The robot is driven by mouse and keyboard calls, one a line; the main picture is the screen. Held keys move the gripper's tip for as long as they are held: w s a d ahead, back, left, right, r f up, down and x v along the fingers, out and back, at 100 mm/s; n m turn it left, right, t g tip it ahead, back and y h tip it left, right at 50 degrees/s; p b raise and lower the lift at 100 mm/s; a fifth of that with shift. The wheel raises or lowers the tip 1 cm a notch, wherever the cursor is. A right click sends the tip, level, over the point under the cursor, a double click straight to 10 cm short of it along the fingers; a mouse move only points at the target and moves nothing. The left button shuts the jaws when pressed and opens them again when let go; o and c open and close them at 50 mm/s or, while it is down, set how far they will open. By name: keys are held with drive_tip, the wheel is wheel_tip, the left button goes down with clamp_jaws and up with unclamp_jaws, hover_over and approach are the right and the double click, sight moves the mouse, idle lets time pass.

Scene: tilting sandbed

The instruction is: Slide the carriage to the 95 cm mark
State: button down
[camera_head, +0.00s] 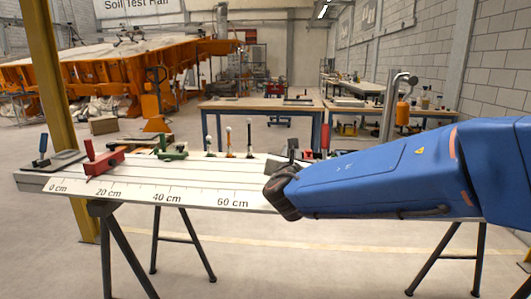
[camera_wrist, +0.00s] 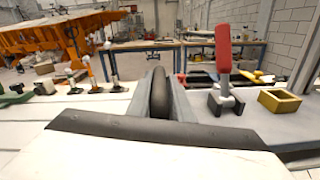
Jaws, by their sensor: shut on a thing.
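A long pale board (camera_head: 150,192) carries a scale; 0, 20, 40 and 60 cm are readable. My gripper (camera_head: 284,190) is at the board beyond the 60 cm mark, and my blue arm covers the scale there, so the 95 cm mark is hidden. In the wrist view my gripper (camera_wrist: 160,112) is shut on a dark rounded upright piece (camera_wrist: 160,88). It seems to be the carriage's handle, but the carriage body is hidden. A dark upright part (camera_head: 292,146) shows just above my gripper in the head view.
On the board stand a red clamp-like piece (camera_head: 103,160), a green one (camera_head: 172,148) and several small ball-topped levers (camera_head: 229,140). To the right in the wrist view are a red-handled clamp (camera_wrist: 223,55) and a yellow square frame (camera_wrist: 279,101). Trestles (camera_head: 113,235) support the board.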

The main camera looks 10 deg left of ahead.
drive_tip(key=shift+d, duration=2.4)
drive_tip(key=c, duration=1.6)
unclamp_jaws()
drive_tip(key=shift+c, duration=0.2)
drive_tip(key=s, duration=1.7)
drive_tip(key=shift+s+d, duration=0.15)
